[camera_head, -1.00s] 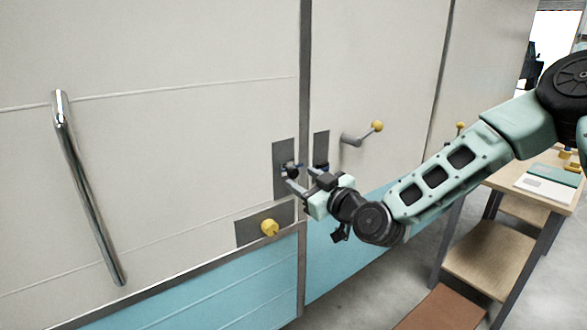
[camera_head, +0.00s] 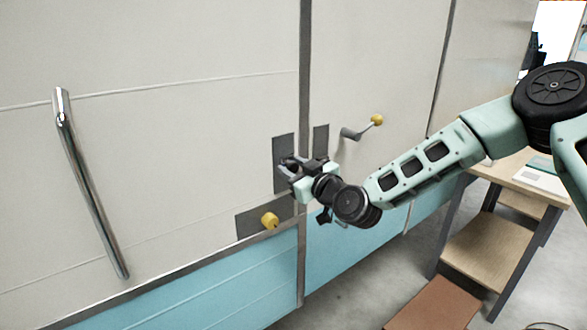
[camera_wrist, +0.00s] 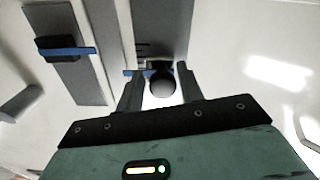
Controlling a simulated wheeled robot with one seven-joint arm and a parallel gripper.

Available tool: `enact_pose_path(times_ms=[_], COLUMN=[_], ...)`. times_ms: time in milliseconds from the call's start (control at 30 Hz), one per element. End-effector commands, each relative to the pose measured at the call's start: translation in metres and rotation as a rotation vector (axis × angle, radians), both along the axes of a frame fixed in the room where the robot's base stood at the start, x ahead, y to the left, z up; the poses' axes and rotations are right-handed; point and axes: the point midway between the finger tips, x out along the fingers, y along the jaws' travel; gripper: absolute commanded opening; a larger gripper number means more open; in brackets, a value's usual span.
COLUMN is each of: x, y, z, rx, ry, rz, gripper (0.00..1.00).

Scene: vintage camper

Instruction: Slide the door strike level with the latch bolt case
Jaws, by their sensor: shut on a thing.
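The door strike, a small dark block with a blue mark (camera_wrist: 130,72) and a round black knob (camera_wrist: 162,88), sits on a grey plate (camera_head: 283,148) left of the door gap in the head view. My gripper (camera_head: 289,166) is at this plate, its fingers shut on the knob in the wrist view (camera_wrist: 160,84). The latch bolt case (camera_wrist: 57,44), a dark block with a blue line, is on the narrow plate across the gap. In the wrist view the strike's blue mark lies lower in the picture than the case's line. In the head view my gripper hides both blocks.
A grey lever with a yellow knob (camera_head: 376,120) sticks out at the right. Another yellow knob (camera_head: 269,221) is on a plate below my gripper. A long chrome handle (camera_head: 90,185) is at the left. A wooden-topped workbench (camera_head: 500,178) stands at the right.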

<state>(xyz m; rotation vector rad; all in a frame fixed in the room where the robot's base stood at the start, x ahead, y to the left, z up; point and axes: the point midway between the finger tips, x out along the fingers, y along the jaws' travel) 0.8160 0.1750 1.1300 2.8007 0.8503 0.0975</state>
Motion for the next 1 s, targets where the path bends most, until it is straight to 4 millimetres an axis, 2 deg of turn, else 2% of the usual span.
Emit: enact_pose_path(times_ms=[333, 700, 733, 767, 1000], x=[-0.004, -0.005, -0.005, -0.005, -0.003], y=[0.004, 0.005, 0.005, 0.005, 0.003], z=[-0.036, -0.040, -0.041, -0.041, -0.038], rx=[-0.007, -0.009, -0.009, -0.008, -0.004], ry=[0.001, 0.009, 0.009, 0.009, 0.004], rz=[0.012, 0.016, 0.016, 0.016, 0.010], gripper=[0.00, 0.00, 0.46, 0.48, 0.48])
